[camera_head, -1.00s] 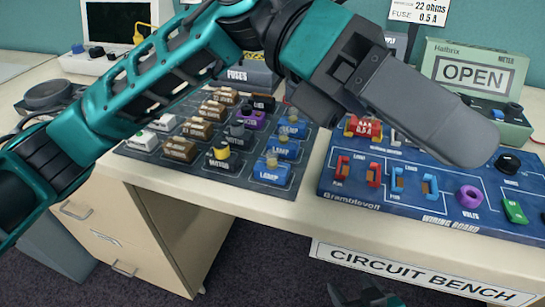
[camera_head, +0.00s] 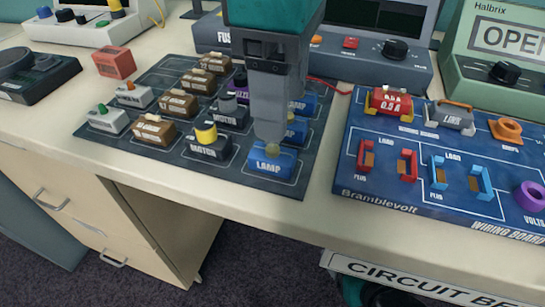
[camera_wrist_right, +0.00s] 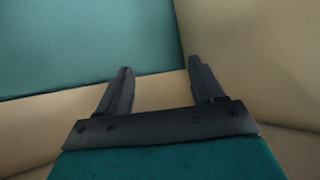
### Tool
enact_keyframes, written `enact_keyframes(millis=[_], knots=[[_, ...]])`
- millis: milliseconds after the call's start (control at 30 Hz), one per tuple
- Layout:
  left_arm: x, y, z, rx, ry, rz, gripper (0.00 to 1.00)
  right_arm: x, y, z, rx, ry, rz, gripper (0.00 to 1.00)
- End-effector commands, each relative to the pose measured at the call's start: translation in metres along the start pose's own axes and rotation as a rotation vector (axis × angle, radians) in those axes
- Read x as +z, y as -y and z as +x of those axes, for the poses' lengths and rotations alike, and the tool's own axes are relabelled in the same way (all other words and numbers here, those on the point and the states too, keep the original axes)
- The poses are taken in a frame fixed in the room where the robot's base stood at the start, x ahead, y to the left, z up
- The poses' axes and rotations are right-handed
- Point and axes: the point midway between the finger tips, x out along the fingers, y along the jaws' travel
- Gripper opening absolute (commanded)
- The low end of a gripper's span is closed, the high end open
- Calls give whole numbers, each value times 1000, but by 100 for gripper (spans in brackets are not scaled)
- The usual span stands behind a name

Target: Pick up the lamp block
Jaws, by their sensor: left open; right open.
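Blue lamp blocks stand in a column at the right side of the dark parts mat (camera_head: 228,177). The front lamp block (camera_head: 271,164) is nearest the bench's front edge, with its label facing me. Another lamp block (camera_head: 298,130) and a third (camera_head: 305,103) stand behind it, partly hidden by my arm. My left gripper (camera_head: 269,136) points down over the front lamp block, with its tips at or just above the block's top. I cannot tell if they touch. My right gripper (camera_wrist_right: 158,88) is open and empty in the right wrist view.
The blue wiring board (camera_head: 400,204) lies to the right of the mat. The bench's front edge (camera_head: 240,210) is clear.

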Motion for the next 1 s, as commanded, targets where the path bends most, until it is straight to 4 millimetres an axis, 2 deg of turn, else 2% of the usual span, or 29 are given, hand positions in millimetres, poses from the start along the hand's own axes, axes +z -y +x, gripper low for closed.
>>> enact_keyframes(millis=[33,100,367,633,867,1000], knots=[[0,0,10,-1,0,-1,62,2,1,2,-2,-1,2,67],[0,0,17,0,1,0,62,2,2,2,-3,-1,5,67],[2,1,34,-2,1,0,62,-2,3,3,-6,-9,7,67],[5,3,72,-3,2,-1,62,4,5,10,-13,-6,6,67],[5,2,73,-1,4,-1,62,1,6,8,-15,-5,5,67],[5,2,73,-2,4,-1,50,0,6,8,-15,-8,5,67]])
